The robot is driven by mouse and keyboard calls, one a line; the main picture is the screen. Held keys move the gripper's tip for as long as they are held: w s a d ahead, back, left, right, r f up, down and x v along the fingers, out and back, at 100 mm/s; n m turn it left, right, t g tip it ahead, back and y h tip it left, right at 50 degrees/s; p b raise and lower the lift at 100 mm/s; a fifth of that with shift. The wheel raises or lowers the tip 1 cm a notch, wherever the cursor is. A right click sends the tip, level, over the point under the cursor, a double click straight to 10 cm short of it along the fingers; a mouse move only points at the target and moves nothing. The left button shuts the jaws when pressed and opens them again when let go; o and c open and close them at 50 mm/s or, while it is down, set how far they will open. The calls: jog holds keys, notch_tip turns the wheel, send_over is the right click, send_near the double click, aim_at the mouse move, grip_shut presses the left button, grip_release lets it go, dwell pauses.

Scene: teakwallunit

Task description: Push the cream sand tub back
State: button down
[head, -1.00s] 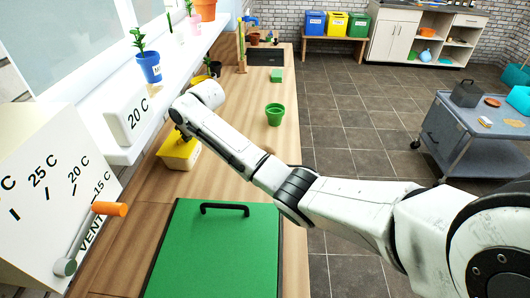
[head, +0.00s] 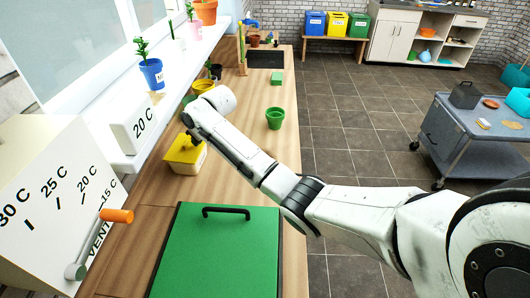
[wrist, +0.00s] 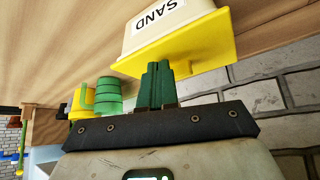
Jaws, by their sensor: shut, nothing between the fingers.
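The sand tub (head: 186,158) stands on the wooden bench, left of my forearm in the head view, with a yellow top and a cream side. In the wrist view the cream tub (wrist: 150,42) appears upside down, with its "SAND" label and yellow lid showing. My gripper (wrist: 158,68) has green fingers pressed together with nothing between them. The fingertips are at the edge of the yellow lid, very close to it; I cannot tell whether they touch. In the head view my wrist hangs over the tub's back edge and partly hides it.
A green hatch (head: 217,250) with a black handle lies in front. A white shelf with a "20 C" block (head: 134,122) and a blue pot (head: 151,72) overhangs the left. A green pot (head: 275,118) stands right of my wrist; a yellow pot (head: 203,87) is behind it.

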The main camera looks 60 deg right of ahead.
jog(key=s+p, duration=0.1)
jog(key=s+d+r+p, duration=0.1)
jog(key=s, duration=0.1)
jog(key=s+d+p, duration=0.1)
jog(key=shift+s+r, duration=0.15)
jog(key=shift+r, duration=0.1)
jog(key=shift+d, duration=0.1)
dwell(0.7)
